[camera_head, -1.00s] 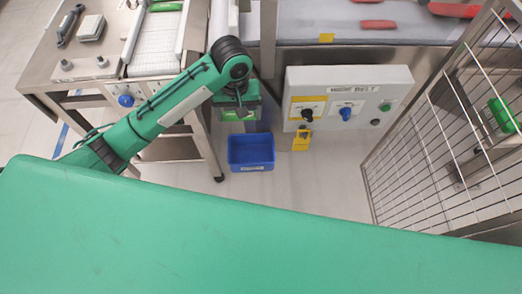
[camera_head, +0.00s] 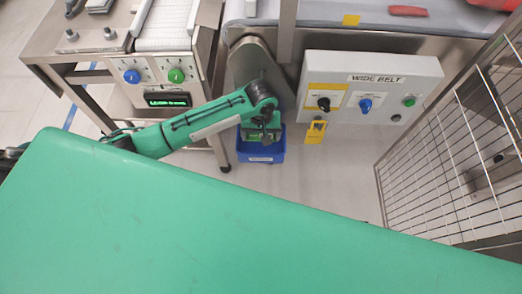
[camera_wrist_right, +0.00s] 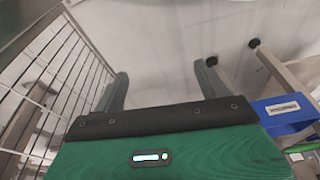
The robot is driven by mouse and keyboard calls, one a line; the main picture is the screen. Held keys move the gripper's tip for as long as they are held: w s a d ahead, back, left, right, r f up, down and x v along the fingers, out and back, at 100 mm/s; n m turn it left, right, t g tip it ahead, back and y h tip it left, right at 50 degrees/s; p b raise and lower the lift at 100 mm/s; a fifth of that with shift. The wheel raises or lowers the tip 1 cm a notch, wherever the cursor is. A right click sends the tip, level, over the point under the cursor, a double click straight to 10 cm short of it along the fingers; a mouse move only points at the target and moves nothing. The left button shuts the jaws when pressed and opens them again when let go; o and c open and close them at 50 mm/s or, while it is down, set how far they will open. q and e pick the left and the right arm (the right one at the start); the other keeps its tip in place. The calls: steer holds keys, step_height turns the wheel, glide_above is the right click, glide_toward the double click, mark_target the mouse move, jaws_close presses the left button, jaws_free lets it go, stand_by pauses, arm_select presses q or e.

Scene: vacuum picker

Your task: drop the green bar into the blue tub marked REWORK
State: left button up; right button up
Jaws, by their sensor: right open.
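The blue tub (camera_head: 261,158) stands on the floor below the machines, with a white label too small to read. My left gripper (camera_head: 265,138) is directly above the tub or dipping into it. Its dark fingers are too small and overlapped to show whether they are open. I cannot make out the green bar as separate from my green gripper body. In the right wrist view, my right gripper (camera_wrist_right: 162,78) has its fingers wide apart with nothing between them. The tub (camera_wrist_right: 288,122) also shows at that view's right edge, with a green strip (camera_wrist_right: 300,148) beside it that I cannot identify.
A grey "WIDE BELT" control panel (camera_head: 370,88) with knobs and a yellow tag (camera_head: 316,130) is right of the tub. A steel bench with a small white conveyor (camera_head: 167,25) is at left. A wire mesh guard (camera_head: 445,165) stands at right. Floor between tub and mesh is clear.

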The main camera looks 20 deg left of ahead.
arm_select(q)
steer(key=b, duration=0.2)
glide_above(261, 151)
steer(key=s, duration=0.2)
steer(key=f, duration=1)
steer(key=shift+d+f, duration=0.1)
steer(key=shift+d, duration=0.25)
steer(key=shift+f, duration=0.35)
arm_select(e)
steer(key=shift+t, duration=0.3)
step_height(261, 151, up, 5)
steer(key=shift+f, duration=0.1)
arm_select(q)
steer(key=shift+f, duration=0.2)
arm_select(e)
steer(key=shift+f, duration=0.1)
arm_select(q)
steer(key=shift+f, duration=0.35)
steer(key=o, duration=0.8)
arm_select(e)
steer(key=shift+f, duration=0.25)
arm_select(q)
steer(key=shift+r, duration=0.1)
